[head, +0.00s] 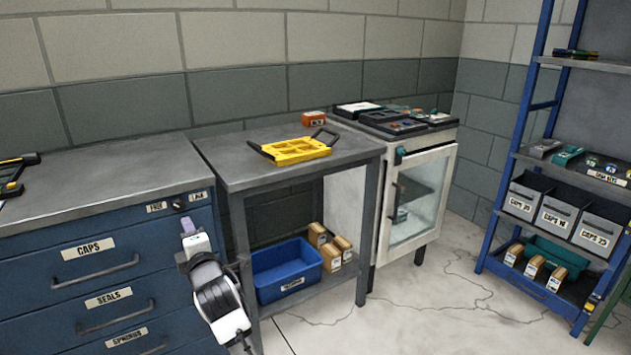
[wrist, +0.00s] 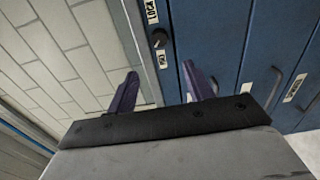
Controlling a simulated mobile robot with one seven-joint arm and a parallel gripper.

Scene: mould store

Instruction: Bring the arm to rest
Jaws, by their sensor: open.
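My arm (head: 216,290) shows in the head view in front of the blue drawer cabinet (head: 140,317), near its right end. Beyond the fingers are the blue cabinet front and a dark round knob (wrist: 159,39).
A grey table (head: 290,165) holds a yellow tray (head: 297,151); a blue bin (head: 287,270) sits on its lower shelf. A white cabinet with a glass door (head: 418,195) and a blue-framed rack (head: 500,215) stand to the right. The floor between them is clear.

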